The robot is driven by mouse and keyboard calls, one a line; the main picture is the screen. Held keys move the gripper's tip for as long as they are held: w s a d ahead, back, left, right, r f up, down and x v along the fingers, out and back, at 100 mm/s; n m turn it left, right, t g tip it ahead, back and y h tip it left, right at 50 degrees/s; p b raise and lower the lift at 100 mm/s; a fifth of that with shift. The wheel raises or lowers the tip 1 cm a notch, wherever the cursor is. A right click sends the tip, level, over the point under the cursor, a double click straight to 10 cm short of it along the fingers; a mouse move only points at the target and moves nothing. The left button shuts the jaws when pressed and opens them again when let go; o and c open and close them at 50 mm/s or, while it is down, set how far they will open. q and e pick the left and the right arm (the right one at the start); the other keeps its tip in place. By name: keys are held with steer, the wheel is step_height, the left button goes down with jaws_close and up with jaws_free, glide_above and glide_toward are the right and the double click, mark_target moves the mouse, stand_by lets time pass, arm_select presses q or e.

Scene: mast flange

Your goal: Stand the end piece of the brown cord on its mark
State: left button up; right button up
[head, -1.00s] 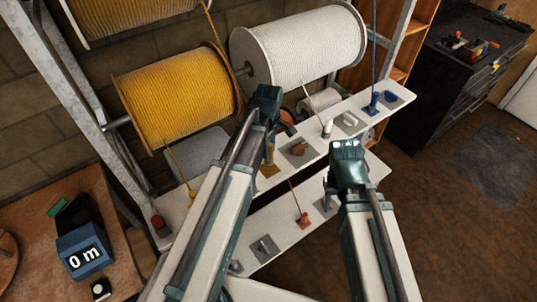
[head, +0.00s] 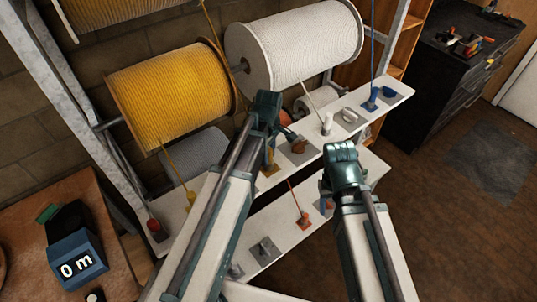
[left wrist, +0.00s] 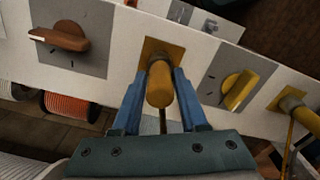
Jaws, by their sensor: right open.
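The brown cord's end piece (left wrist: 160,85), a short ochre-brown plug, is between the blue fingers of my left gripper (left wrist: 161,80) in the left wrist view. The fingers lie close along both its sides, shut on it. Its cord runs from it toward the wrist. A square ochre-brown mark (left wrist: 157,50) on the white shelf lies under the piece; whether its foot touches the mark is hard to tell. In the head view my left gripper (head: 266,100) hides much of the piece. My right gripper (head: 341,152) is open and empty above the lower shelf; its fingers are mostly hidden.
A brown knob (left wrist: 60,38) and a yellow knob (left wrist: 240,88) flank the mark. A yellow end piece (left wrist: 290,102) stands beyond the yellow knob. White (head: 326,124) and blue (head: 371,102) end pieces stand further along the upper shelf (head: 395,92). Spools (head: 295,48) hang behind.

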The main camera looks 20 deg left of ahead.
arm_select(q)
steer(key=shift+o, duration=1.2)
step_height(320, 180, up, 13)
steer(key=p, duration=1.2)
steer(key=shift+f, duration=0.2)
steer(key=shift+s+d+f, duration=0.1)
steer(key=shift+s+d, duration=0.15)
steer(key=s+d+m+y, duration=0.1)
steer(key=s+d+m, duration=0.9)
steer(key=s+m, duration=0.4)
steer(key=m, duration=0.4)
steer(key=shift+m, duration=0.3)
steer(key=shift+w, duration=0.1)
